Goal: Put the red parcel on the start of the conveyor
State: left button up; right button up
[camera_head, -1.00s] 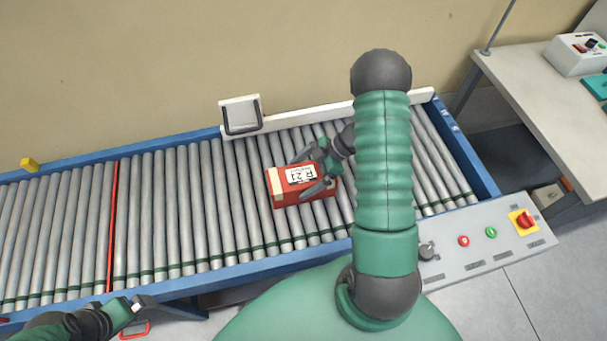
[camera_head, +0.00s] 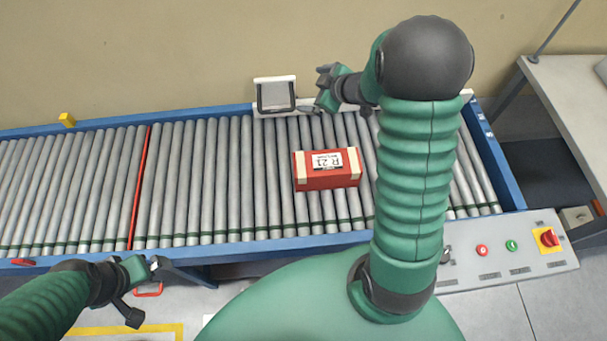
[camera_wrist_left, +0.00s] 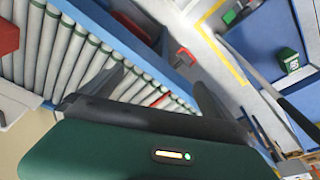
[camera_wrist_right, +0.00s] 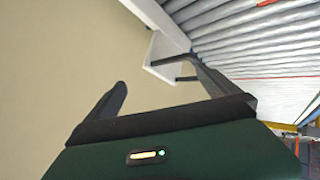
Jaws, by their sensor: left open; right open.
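The red parcel (camera_head: 341,180), a box with cream tape bands and a white label reading R 21, lies flat on the conveyor rollers (camera_head: 220,180), to the right of the red line across them. My right gripper (camera_head: 318,103) is open and empty, above and behind the parcel near the back rail. It also shows open in the right wrist view (camera_wrist_right: 160,82), facing the wall. My left gripper (camera_head: 148,290) is open and empty in front of the conveyor's near edge. In the left wrist view a bit of the parcel (camera_wrist_left: 8,30) shows at the left edge.
A control panel (camera_head: 510,250) with red and green buttons sits at the front right. A table (camera_head: 575,90) stands at the right. Rollers left of the parcel are clear.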

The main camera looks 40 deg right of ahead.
jog(key=s+a+f+m+g, duration=0.3)
jog(key=s+a+m+g, duration=0.4)
jog(key=s+a, duration=1.2)
jog(key=shift+s+a+h, duration=0.15)
jog(key=shift+s+h, duration=0.15)
